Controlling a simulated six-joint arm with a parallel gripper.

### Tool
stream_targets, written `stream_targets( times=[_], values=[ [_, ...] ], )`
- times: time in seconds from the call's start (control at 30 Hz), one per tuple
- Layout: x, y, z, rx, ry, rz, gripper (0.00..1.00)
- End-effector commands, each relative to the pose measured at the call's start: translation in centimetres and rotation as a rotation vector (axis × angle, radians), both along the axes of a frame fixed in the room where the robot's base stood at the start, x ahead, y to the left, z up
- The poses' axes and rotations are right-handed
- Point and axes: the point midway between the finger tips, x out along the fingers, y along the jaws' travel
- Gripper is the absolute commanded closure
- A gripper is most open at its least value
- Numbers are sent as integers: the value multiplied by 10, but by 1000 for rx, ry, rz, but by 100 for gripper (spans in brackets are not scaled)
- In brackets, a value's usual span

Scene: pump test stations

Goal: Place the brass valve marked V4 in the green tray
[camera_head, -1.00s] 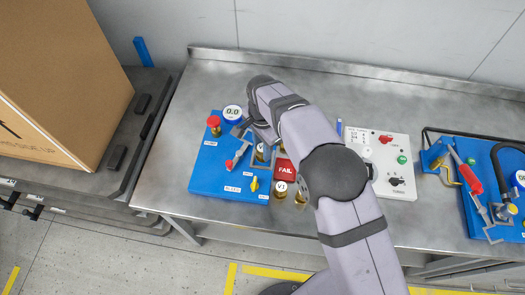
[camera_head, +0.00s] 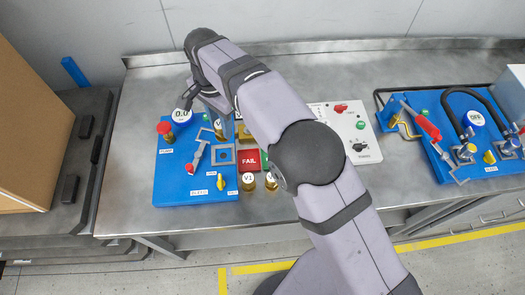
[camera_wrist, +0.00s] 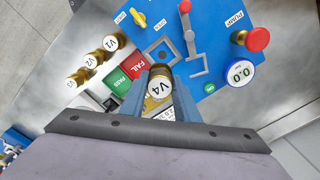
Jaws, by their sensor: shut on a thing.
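The brass valve marked V4 (camera_wrist: 160,87) is held between the fingers of my gripper (camera_wrist: 161,92) in the wrist view. In the head view the valve (camera_head: 219,125) shows at my gripper (camera_head: 214,112), above the back part of the blue pump board (camera_head: 172,190). The square grey clamp frame (camera_head: 222,155) on the board is empty. The green tray marked PASS (camera_wrist: 119,86) is in the wrist view, left of the held valve and beside the red tray marked FAIL (camera_wrist: 137,65).
Brass valves V1 (camera_wrist: 112,43), V2 (camera_wrist: 93,60) and V3 (camera_wrist: 75,79) stand in a row beside the trays. A red-handled lever (camera_head: 197,155) and a red pump knob (camera_head: 165,128) rise from the board. A white switch panel (camera_head: 350,130) stands to the right.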

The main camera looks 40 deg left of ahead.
Motion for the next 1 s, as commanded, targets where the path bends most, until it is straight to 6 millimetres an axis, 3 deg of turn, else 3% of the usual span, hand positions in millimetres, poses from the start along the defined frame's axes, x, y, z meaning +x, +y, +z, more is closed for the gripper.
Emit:
stream_targets(
  times=[0.27,0.6,0.8,1.0],
  values=[
    [39,-8,18,5,-2,-70,100],
    [80,-48,31,2,-1,-167,100],
    [94,-81,24,1,0,-213,100],
    [90,-109,3,-1,1,-173,100]
  ],
)
